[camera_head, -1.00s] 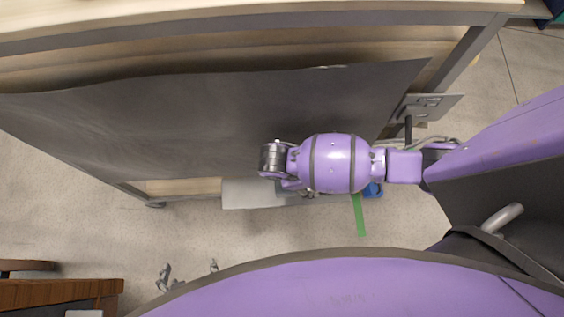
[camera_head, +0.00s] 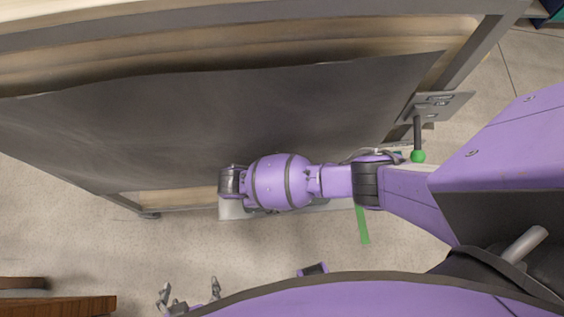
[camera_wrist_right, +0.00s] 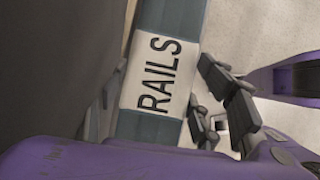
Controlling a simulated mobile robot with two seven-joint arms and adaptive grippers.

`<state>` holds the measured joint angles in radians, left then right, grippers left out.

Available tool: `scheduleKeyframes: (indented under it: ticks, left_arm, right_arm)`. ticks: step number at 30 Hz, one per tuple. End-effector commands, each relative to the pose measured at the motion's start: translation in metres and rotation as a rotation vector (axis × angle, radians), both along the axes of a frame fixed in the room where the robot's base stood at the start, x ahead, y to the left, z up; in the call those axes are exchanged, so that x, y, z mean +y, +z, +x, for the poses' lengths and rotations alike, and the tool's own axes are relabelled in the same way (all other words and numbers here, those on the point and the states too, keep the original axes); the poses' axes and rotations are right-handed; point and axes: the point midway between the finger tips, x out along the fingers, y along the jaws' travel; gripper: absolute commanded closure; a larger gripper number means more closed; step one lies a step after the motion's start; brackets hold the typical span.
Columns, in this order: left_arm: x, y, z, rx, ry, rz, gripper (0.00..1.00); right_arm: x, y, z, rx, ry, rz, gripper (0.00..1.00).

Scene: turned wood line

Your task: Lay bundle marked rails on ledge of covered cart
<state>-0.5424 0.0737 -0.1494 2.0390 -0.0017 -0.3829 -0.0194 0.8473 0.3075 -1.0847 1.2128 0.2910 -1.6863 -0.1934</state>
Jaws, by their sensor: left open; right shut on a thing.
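The covered cart is at the top of the head view, with a dark grey cover (camera_head: 230,125) hanging over its side. A light wood strip (camera_head: 180,198) of it shows below the cover. In the right wrist view, the bundle (camera_wrist_right: 163,75) has teal ends and a white band reading RAILS. My right gripper (camera_wrist_right: 197,92) is shut on the bundle, its dark fingers at the bundle's right edge. In the head view my right arm hides this gripper and the bundle. My left gripper (camera_head: 189,290) is open and empty at the bottom left, well apart from the cart.
A pale flat panel (camera_head: 232,211) shows just below the cover, partly behind my right arm. A lever with a green knob (camera_head: 418,156) stands out from the cart's right end. A green strip (camera_head: 363,225) lies on the floor. Brown wooden furniture (camera_head: 60,304) is at bottom left.

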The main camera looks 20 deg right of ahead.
Motion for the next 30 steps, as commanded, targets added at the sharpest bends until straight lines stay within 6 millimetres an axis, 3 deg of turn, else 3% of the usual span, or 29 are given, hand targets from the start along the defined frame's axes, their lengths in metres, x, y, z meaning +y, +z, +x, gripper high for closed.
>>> scheduleKeyframes:
  ticks: [10, 11, 12, 23, 30]
  left_arm:
    - [0.000, -0.001, -0.001, 0.002, 0.001, 0.001, 0.21]
    - [0.000, -0.001, -0.001, 0.002, 0.001, 0.001, 0.21]
    - [0.000, -0.001, -0.001, 0.002, 0.001, 0.000, 0.21]
    - [0.000, 0.000, 0.000, 0.001, 0.001, 0.000, 0.21]
    - [0.000, 0.008, 0.004, -0.008, 0.003, -0.001, 0.21]
  right_arm:
    - [0.000, -0.002, 0.001, -0.001, 0.000, 0.000, 1.00]
    - [0.000, -0.002, 0.001, -0.001, 0.000, 0.000, 0.35]
    - [0.000, -0.002, 0.001, -0.001, 0.000, 0.000, 0.31]
    - [0.000, 0.002, 0.001, -0.002, 0.000, 0.000, 0.31]
    - [0.021, 0.035, 0.005, -0.005, 0.000, 0.004, 0.31]
